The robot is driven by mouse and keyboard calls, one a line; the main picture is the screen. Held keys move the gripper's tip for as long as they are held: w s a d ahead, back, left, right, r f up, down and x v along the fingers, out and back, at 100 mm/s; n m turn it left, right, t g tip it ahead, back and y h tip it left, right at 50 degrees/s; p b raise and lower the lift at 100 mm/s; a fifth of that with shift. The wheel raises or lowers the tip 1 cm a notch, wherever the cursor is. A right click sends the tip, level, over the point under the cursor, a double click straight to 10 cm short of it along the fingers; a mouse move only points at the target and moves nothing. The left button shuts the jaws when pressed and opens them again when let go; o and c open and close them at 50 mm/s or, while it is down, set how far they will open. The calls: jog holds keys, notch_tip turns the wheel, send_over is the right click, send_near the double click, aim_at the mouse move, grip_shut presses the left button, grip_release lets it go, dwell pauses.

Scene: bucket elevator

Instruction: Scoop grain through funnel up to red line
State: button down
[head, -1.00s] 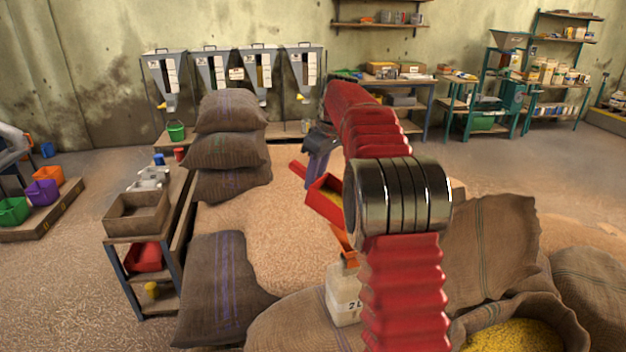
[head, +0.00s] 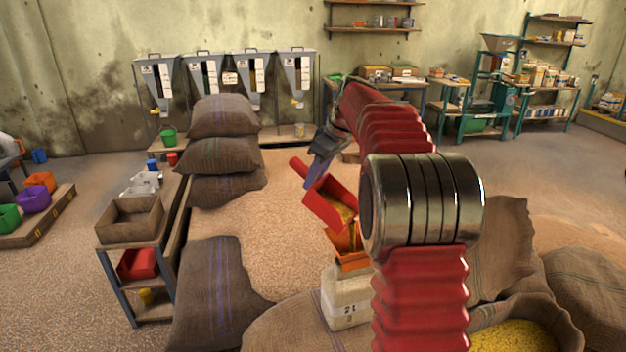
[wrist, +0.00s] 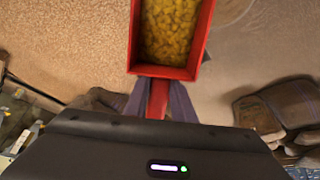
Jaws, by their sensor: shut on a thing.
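My gripper (wrist: 156,100) is shut on the handle of a red scoop (head: 331,205); its jaws flank the handle in the wrist view. The scoop holds yellow grain and is tilted, its front lip low over an orange funnel (head: 348,263). Grain shows at the lip, just above the funnel's mouth. In the wrist view the scoop (wrist: 133,40) shows a layer of yellow grain inside. The funnel sits on top of a pale jug (head: 344,300) with dark markings. No red line can be made out on the jug, and part of it is behind my arm.
An open sack of yellow grain (head: 515,335) stands at the lower right. Burlap sacks (head: 222,155) are stacked at left, beside a shelf cart (head: 130,220) with a tray. Hoppers (head: 205,78) stand along the back wall. Grain-covered floor lies open behind the jug.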

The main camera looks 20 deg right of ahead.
jog(key=shift+s+d+r+t+y, duration=0.5)
jog(key=shift+s+r+t, duration=0.2)
jog(key=shift+s+t, duration=0.15)
jog(key=shift+s+d+r+t+y, duration=0.5)
jog(key=shift+s+r+t, duration=0.2)
jog(key=shift+s+t, duration=0.1)
jog(key=shift+s+d+r+t+y, duration=0.2)
jog(key=shift+s+d+t+y, duration=0.1)
jog(key=shift+s+t, duration=0.15)
jog(key=shift+s+d+r+t+y, duration=0.2)
jog(key=shift+s+d+t, duration=0.1)
jog(key=shift+s, duration=0.2)
jog(key=shift+s, duration=0.1)
jog(key=shift+s+d+r+t+y, duration=0.35)
jog(key=shift+s+t, duration=0.15)
jog(key=shift+s, duration=0.1)
jog(key=shift+f, duration=0.1)
dwell(0.9)
